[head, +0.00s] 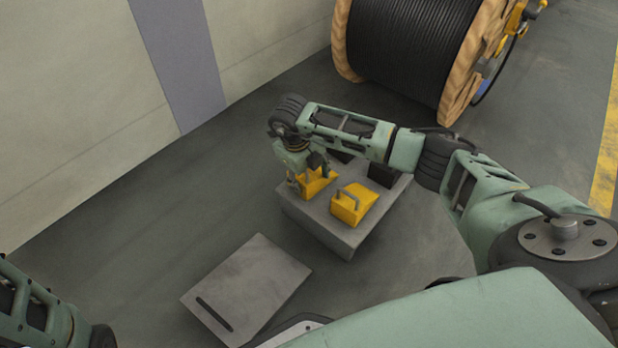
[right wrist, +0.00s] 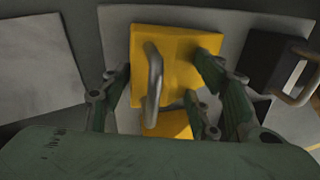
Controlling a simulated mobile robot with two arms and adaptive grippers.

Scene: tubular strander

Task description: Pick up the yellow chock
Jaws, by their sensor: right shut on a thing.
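Two yellow chocks with metal handles are on a low grey stand (head: 326,232). My right gripper (head: 307,177) reaches down onto the left yellow chock (head: 318,184) and covers part of it. The other yellow chock (head: 353,204) sits just right of it, near the stand's front edge. In the right wrist view, my right gripper (right wrist: 160,84) is shut on a yellow chock (right wrist: 178,52), with its fingers around the bent metal handle (right wrist: 154,75). I cannot tell whether this chock is clear of the stand. Of my left arm only a part shows at the lower left; its gripper is out of view.
Black chocks stand behind the yellow ones, partly hidden by my right arm; one black chock (right wrist: 274,62) shows in the right wrist view. A flat grey plate with a slot (head: 246,287) lies in front. A large cable reel (head: 408,45) stands behind. A wall runs along the left.

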